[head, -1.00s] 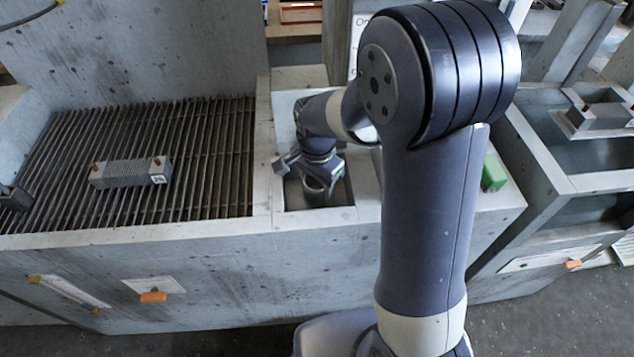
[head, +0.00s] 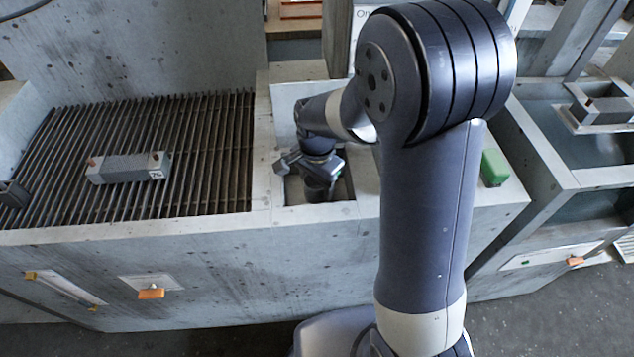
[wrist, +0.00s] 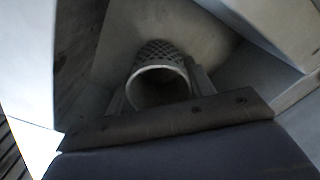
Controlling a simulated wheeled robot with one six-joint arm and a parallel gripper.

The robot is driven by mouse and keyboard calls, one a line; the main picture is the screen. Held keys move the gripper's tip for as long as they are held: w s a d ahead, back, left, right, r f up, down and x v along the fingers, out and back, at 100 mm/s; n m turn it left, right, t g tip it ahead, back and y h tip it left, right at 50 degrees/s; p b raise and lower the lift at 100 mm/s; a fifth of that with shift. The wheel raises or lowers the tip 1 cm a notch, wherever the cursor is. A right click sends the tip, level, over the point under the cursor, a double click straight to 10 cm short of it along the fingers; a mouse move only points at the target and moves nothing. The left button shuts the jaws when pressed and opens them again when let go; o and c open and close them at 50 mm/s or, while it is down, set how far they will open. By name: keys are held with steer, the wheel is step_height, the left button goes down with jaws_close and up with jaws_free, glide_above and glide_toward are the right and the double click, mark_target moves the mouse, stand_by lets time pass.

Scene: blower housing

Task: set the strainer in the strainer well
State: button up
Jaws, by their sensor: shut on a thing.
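The strainer (wrist: 165,52) shows in the wrist view as a grey cylinder with a perforated wall and a round open rim facing the camera. My gripper (wrist: 160,92) is shut on it, with a finger on either side. In the head view my gripper (head: 318,176) points down over the square strainer well (head: 345,190), and the dark strainer (head: 317,194) shows below it, inside the opening. The well's floor is mostly hidden by my wrist and the strainer, so I cannot tell whether the strainer touches the bottom.
A green block (head: 494,168) sits on the ledge to the right. Concrete walls surround the well closely. Another basin (head: 575,150) stands at the far right.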

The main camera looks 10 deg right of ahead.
steer(key=shift+f, duration=0.1)
steer(key=o, duration=1.1)
step_height(320, 180, up, 11)
steer(key=shift+f+p, duration=0.1)
steer(key=shift+p, duration=0.2)
step_height(320, 180, down, 11)
steer(key=shift+r, duration=0.75)
